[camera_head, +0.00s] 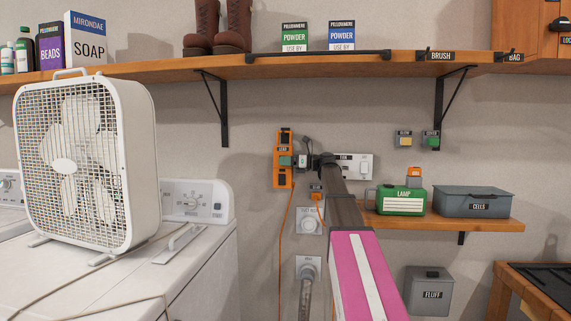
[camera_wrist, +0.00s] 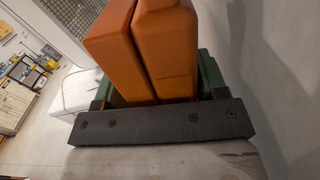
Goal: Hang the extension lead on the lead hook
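The extension lead is an orange block with a dark label (camera_head: 283,177), upright in front of the wall in the head view. Its orange body also fills the upper middle of the wrist view (camera_wrist: 168,50). An orange cord hangs below it. My gripper (camera_head: 288,161) reaches left at the end of my arm. Its green fingers lie on both sides of the orange body, and it appears shut on the lead. I cannot make out the lead hook; whether the lead touches a hook or the wall cannot be told.
A white socket plate (camera_head: 363,166) is right of my wrist. An orange plug (camera_head: 316,191) is below. A small shelf (camera_head: 456,223) holds a green lamp box (camera_head: 400,201) and grey cells box (camera_head: 478,202). A fan (camera_head: 88,165) stands left on a white machine. A long shelf (camera_head: 270,68) runs above.

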